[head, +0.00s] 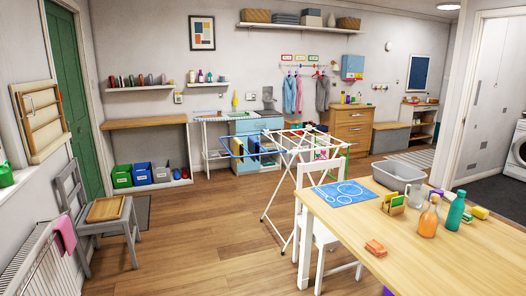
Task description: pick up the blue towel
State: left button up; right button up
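A small blue cloth (253,143), which may be the blue towel, appears at the left part of the white folding drying rack (290,150). It is small and partly behind the rack's bars, so I cannot tell whether it hangs on the rack or lies behind it. A light blue garment (289,95) hangs on the wall rail at the back. Neither of my grippers is in view.
A wooden table (450,250) fills the front right, with a blue mat (346,192), grey basin (398,176) and bottles on it. A white chair (318,215) stands between table and rack. A grey chair (100,225) is at left. Wooden floor (195,240) between is clear.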

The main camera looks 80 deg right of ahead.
aim_at(253, 148)
jog(key=z, duration=2.7)
jog(key=i+j+u, duration=0.1)
jog(key=i+u, duration=0.2)
jog(key=i, duration=0.45)
jog(key=i+u, duration=0.1)
jog(key=i, duration=1.85)
